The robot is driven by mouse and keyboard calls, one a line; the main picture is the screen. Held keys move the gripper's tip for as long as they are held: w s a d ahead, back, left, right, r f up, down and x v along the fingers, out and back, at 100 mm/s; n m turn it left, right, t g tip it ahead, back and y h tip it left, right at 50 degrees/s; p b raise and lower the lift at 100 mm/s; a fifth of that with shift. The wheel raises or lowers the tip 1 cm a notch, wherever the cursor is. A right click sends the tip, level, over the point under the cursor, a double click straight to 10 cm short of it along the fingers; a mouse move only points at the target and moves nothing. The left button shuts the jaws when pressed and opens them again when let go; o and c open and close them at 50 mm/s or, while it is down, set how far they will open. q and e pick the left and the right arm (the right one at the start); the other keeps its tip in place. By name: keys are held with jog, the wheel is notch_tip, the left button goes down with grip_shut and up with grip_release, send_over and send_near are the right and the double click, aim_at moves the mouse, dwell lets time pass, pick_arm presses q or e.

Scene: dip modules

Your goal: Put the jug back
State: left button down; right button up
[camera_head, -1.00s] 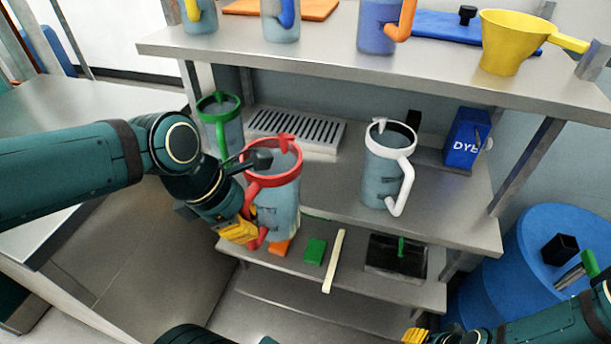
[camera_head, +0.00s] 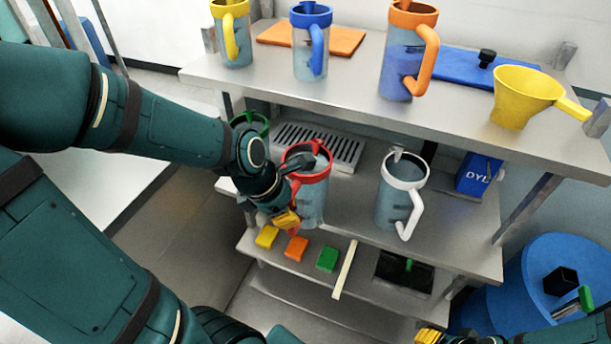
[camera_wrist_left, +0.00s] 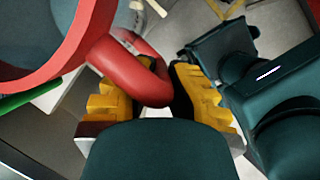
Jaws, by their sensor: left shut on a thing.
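The red-rimmed clear jug (camera_head: 314,198) is at the left part of the middle shelf (camera_head: 350,205), near its front edge. It looks upright; I cannot tell whether its base touches the shelf. My left gripper (camera_head: 287,220) is shut on its red handle. In the left wrist view the red handle (camera_wrist_left: 135,75) lies between the yellow fingers of the left gripper (camera_wrist_left: 150,95), with the red rim (camera_wrist_left: 75,60) at upper left. My right gripper (camera_head: 430,337) shows only partly at the bottom edge, and its opening is unclear.
A green-rimmed jug (camera_head: 250,122) stands behind my left arm, mostly hidden. A white-rimmed jug (camera_head: 388,205) stands to the right. A drain grate (camera_head: 325,146) lies behind. The upper shelf (camera_head: 270,82) holds yellow, blue and orange jugs and a yellow funnel (camera_head: 522,98). Small blocks lie below.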

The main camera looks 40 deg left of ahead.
aim_at(301, 209)
pick_arm(q)
jog(key=shift+w+a+r+p, duration=0.1)
jog(key=shift+w+a+p, duration=0.25)
jog(key=shift+w+p, duration=0.95)
jog(key=shift+w+a+p, duration=0.3)
jog(key=shift+w+p, duration=0.05)
jog(key=shift+p, duration=1.75)
jog(key=w+f, duration=0.1)
jog(key=w, duration=0.1)
jog(key=w+a+f, duration=0.1)
jog(key=w, duration=0.1)
jog(key=w+f, duration=0.1)
jog(key=w, duration=0.1)
jog(key=shift+w+a+f, duration=0.1)
jog(key=shift+a+f, duration=0.1)
jog(key=shift+a, duration=0.05)
jog(key=shift+w+f+b, duration=0.15)
jog(key=shift+f+b, duration=0.15)
jog(key=shift+f, duration=0.05)
